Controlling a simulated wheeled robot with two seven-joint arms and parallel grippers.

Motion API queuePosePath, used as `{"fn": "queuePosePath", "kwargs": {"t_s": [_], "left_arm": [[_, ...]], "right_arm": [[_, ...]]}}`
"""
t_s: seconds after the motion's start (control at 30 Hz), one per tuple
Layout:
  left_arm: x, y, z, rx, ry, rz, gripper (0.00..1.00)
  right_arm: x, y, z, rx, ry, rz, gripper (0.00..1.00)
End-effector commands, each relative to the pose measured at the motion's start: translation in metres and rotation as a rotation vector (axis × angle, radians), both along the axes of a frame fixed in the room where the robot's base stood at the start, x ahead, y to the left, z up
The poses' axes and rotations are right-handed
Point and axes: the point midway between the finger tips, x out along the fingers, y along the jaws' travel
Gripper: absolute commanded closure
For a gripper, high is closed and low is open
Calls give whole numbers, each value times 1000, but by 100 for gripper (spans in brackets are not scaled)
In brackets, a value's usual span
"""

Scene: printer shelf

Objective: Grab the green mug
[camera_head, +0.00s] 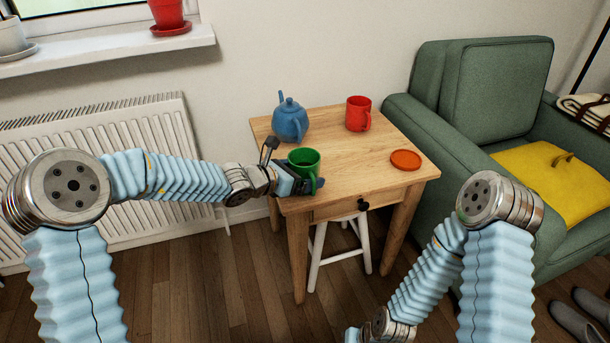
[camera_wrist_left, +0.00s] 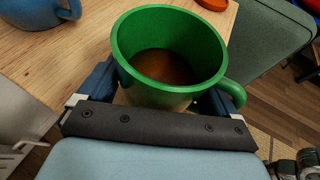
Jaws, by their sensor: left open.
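The green mug (camera_head: 304,161) stands upright near the left front edge of the wooden table (camera_head: 345,187). In the left wrist view the mug (camera_wrist_left: 170,55) is large and close, with brown inside it and its handle to the right. My left gripper (camera_head: 300,183) reaches in from the left at the mug. Its open fingers (camera_wrist_left: 165,95) lie on either side of the mug's near part; whether they touch it I cannot tell. My right arm (camera_head: 440,260) hangs low at the right, its gripper out of view.
A blue teapot (camera_head: 290,120) stands at the table's back left and a red mug (camera_head: 358,114) at the back. An orange-red saucer (camera_head: 406,159) lies at the right. A green armchair (camera_head: 470,110) stands close to the right, and a radiator (camera_head: 100,140) is behind my left arm.

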Motion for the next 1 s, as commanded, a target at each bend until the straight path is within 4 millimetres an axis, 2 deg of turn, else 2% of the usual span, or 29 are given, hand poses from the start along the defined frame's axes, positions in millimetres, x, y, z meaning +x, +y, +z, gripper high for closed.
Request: {"fn": "queuePosePath", "kwargs": {"t_s": [0.27, 0.6, 0.87, 1.0], "left_arm": [[3, -3, -2, 0, 1, 1, 8], [3, -3, -2, 0, 1, 1, 59], [3, -3, 0, 0, -2, 1, 59], [4, -3, 10, -1, -2, 1, 59]], "right_arm": [[0, 0, 0, 0, 0, 0, 100], [0, 0, 0, 0, 0, 0, 100], [0, 0, 1, 0, 0, 0, 100], [0, 0, 5, 1, 0, 1, 100]]}}
